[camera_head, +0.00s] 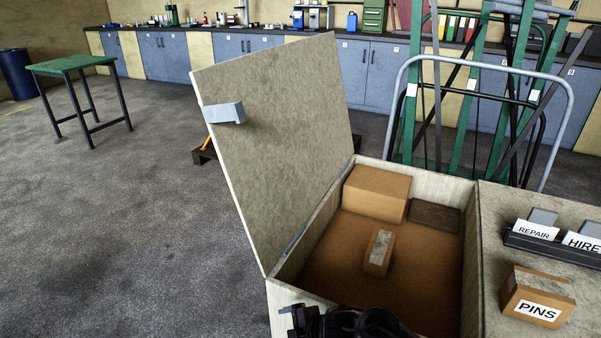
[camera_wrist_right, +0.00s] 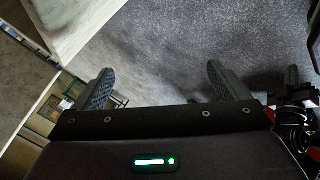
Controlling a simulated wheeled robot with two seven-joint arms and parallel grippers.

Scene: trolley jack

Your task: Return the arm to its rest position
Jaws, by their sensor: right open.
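My right gripper (camera_wrist_right: 160,80) shows in the right wrist view with its two dark ridged fingers wide apart. Nothing is between the fingers; grey floor shows beyond them. A dark part of my own arm shows at the bottom edge of the head view, at the front of an open box (camera_head: 472,245); I cannot tell which part it is. My left gripper is in neither view.
The box's lid (camera_head: 285,130) stands raised at its left. Inside are a large cardboard block (camera_head: 376,193), a dark block (camera_head: 434,215) and a small taped carton (camera_head: 379,253). A PINS box (camera_head: 538,296) and a card holder (camera_head: 553,246) stand at right.

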